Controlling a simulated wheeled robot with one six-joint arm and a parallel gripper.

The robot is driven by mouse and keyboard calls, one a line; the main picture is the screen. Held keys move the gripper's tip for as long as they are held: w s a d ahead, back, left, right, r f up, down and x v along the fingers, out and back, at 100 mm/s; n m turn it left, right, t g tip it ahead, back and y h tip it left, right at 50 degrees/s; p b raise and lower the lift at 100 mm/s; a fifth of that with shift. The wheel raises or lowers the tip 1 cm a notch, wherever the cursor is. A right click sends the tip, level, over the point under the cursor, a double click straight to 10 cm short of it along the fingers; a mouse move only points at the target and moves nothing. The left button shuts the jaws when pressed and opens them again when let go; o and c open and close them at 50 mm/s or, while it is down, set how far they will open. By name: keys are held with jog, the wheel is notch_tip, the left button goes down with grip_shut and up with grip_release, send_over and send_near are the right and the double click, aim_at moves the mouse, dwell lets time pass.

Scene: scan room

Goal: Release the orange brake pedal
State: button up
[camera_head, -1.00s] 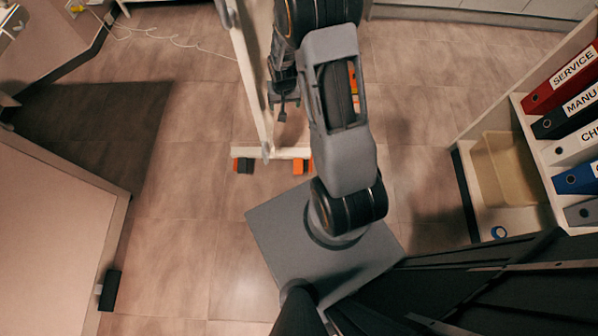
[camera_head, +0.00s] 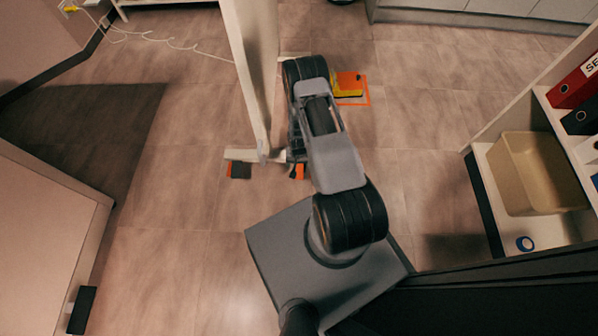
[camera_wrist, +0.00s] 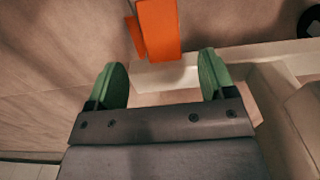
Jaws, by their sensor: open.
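The orange brake pedal (camera_wrist: 158,30) is at the top centre of the wrist view, beyond my fingertips and at a white base bar. In the head view, an orange piece (camera_head: 297,171) shows at the bar's right end, partly covered by my arm. My gripper (camera_wrist: 162,82) is open, with two green fingertips spread apart and nothing between them. The pedal is ahead of the gap and appears apart from both fingers. In the head view my arm hides most of the gripper.
The white stand (camera_head: 250,65) rises beside my arm, with another orange-and-black foot (camera_head: 239,170) at left. A yellow-and-orange object (camera_head: 347,86) lies on the floor beyond. A shelf with a beige bin (camera_head: 540,172) is at right. Open floor lies at left.

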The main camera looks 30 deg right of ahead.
aim_at(298, 171)
notch_tip(298, 171, down, 7)
jog(key=shift+f+b, duration=0.1)
jog(key=shift+b, duration=1.15)
